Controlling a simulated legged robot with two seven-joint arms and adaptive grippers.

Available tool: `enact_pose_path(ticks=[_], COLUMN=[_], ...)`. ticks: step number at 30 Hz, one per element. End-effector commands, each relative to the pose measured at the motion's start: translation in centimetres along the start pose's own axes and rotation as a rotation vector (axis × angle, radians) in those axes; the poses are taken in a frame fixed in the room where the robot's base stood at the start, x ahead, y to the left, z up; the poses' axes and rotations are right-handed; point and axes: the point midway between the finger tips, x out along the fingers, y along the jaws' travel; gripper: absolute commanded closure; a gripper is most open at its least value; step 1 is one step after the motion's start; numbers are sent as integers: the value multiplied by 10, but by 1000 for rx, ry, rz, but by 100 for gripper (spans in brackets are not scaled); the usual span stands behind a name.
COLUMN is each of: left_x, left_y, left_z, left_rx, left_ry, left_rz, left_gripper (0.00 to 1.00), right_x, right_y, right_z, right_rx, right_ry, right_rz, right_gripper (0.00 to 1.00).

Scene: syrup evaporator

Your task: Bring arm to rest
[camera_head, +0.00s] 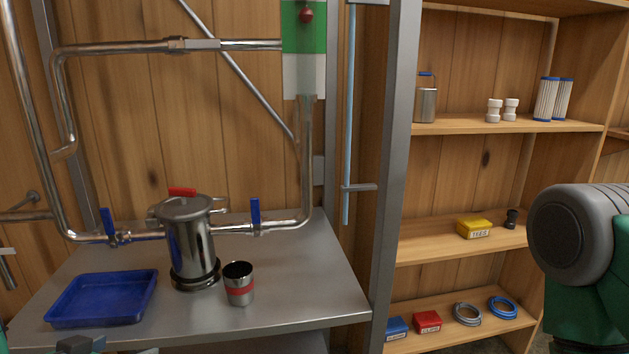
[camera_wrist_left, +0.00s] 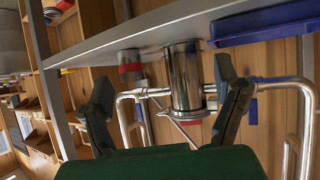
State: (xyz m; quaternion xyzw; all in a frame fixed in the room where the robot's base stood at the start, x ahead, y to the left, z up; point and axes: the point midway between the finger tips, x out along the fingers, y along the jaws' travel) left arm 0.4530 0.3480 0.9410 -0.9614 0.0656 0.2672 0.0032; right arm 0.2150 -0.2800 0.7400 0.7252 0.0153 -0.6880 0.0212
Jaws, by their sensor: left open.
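My left gripper (camera_wrist_left: 163,75) is open in the left wrist view, with its two dark fingers spread and nothing between them. That view is turned upside down; the steel pot and the cup show beyond the fingers. In the head view only a small dark part of the left gripper (camera_head: 80,345) shows at the bottom edge, in front of the metal table (camera_head: 290,322). A link of my right arm shows at the right edge of the head view; its gripper is out of view.
On the table stand a lidded steel pot (camera_head: 195,245) between blue-handled pipe valves, a red-banded cup (camera_head: 239,290) and a blue tray (camera_head: 100,300). A metal post (camera_head: 396,150) separates the table from wooden shelves (camera_head: 470,250) holding small goods.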

Motion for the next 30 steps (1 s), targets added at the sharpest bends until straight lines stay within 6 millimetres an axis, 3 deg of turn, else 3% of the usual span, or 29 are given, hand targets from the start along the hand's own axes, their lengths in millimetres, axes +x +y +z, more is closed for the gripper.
enact_pose_path(ticks=[1, 5, 9, 13, 16, 19, 30], left_x=[5, 4, -19, -49, -66, -76, -77], left_y=[8, 32, 58, 76, 84, 88, 89], left_z=[30, 118, 215, 277, 304, 316, 318], left_rx=[1, -11, -28, -40, -45, -49, -50], left_ry=[-82, -339, -626, -825, -921, -967, -976], left_rz=[4, -4, -26, -49, -62, -70, -73], left_gripper=[17, 17, 17, 17, 17, 17, 17], right_x=[4, 13, 21, 26, 28, 29, 29], right_y=[0, 0, 0, 0, 0, 0, 0], right_z=[0, 1, 1, 1, 1, 1, 1], right_rx=[0, 0, 0, 0, 0, 0, 0], right_ry=[0, 0, 0, 0, 0, 0, 0], right_rz=[0, 0, 0, 0, 0, 0, 0], right_gripper=[60, 60, 60, 60, 60, 60, 60])
